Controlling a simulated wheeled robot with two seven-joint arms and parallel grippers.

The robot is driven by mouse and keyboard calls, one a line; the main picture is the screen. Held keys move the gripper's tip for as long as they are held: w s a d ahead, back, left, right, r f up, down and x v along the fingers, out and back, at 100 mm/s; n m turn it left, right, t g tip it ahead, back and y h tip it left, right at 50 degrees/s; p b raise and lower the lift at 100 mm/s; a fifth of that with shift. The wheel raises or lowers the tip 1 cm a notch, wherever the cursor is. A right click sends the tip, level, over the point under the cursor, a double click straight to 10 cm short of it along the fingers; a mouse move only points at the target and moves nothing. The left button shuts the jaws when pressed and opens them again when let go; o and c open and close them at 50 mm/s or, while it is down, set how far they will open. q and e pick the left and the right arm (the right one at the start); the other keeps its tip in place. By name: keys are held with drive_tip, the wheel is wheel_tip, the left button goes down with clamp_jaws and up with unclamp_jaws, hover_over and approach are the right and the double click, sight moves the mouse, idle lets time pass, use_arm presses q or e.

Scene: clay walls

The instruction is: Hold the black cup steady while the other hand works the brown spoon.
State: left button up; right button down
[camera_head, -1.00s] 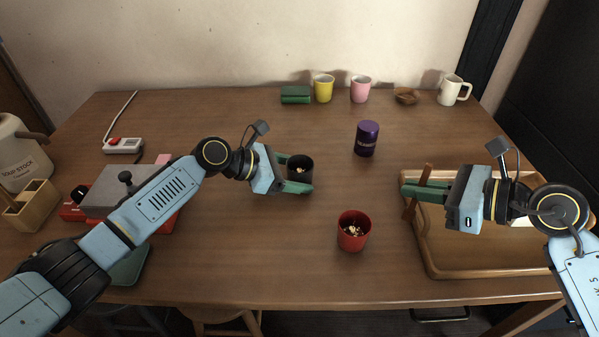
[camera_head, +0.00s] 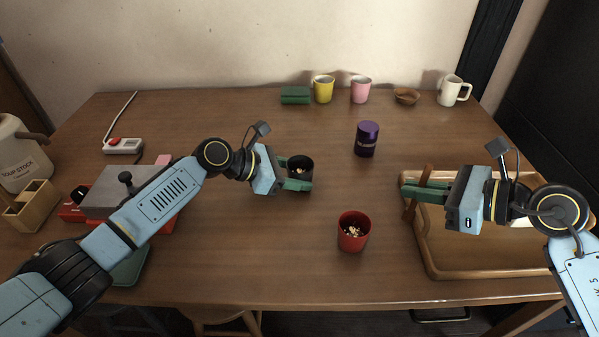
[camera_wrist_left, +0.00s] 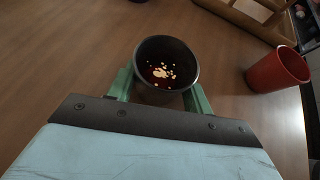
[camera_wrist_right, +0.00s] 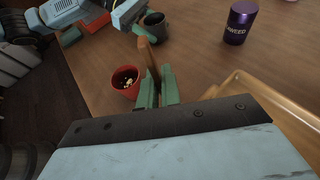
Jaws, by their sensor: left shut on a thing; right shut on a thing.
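The black cup (camera_head: 300,168) stands upright on the table with pale bits in its bottom. My left gripper (camera_head: 296,172) is shut on its sides; the left wrist view shows the cup (camera_wrist_left: 166,88) between the green fingers. The brown spoon (camera_head: 411,207) is in my right gripper (camera_head: 416,190), which is shut on it above the tray's left edge. In the right wrist view the spoon (camera_wrist_right: 149,62) sticks up between the fingers. The spoon is well to the right of the black cup and apart from it.
A red cup (camera_head: 353,232) with pale bits stands between the arms, nearer the front. A purple canister (camera_head: 367,139) stands behind it. A wooden tray (camera_head: 433,271) lies under the right gripper. Yellow (camera_head: 323,89) and pink (camera_head: 360,90) mugs stand at the back.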

drive_tip(key=shift+w, duration=0.1)
idle(0.3)
drive_tip(key=w+a+r+t+y, duration=0.1)
drive_tip(key=w+a+r, duration=0.1)
drive_tip(key=w+a, duration=0.5)
wheel_tip(320, 180, up, 6)
drive_tip(key=y, duration=0.1)
hover_over(300, 174)
drive_tip(key=w+d, duration=0.1)
drive_tip(key=w, duration=0.1)
drive_tip(key=shift+s+d+f, duration=0.1)
drive_tip(key=shift+d+f, duration=0.1)
drive_tip(key=shift+f, duration=0.55)
drive_tip(key=shift+d+f, duration=0.25)
drive_tip(key=shift+f, duration=0.55)
drive_tip(key=shift+s+d+f, duration=0.1)
drive_tip(key=shift+d+f, duration=0.1)
drive_tip(key=shift+f, duration=0.55)
drive_tip(key=shift+w+a+f, duration=0.15)
drive_tip(key=shift+a+f, duration=0.05)
drive_tip(key=shift+f, duration=0.85)
drive_tip(key=shift+w+a+f, duration=0.1)
drive_tip(key=shift+a+f, duration=0.05)
drive_tip(key=shift+f, duration=0.85)
drive_tip(key=shift+w+a+f, duration=0.15)
drive_tip(key=shift+a+f, duration=0.05)
drive_tip(key=shift+f, duration=0.85)
drive_tip(key=shift+s, duration=0.1)
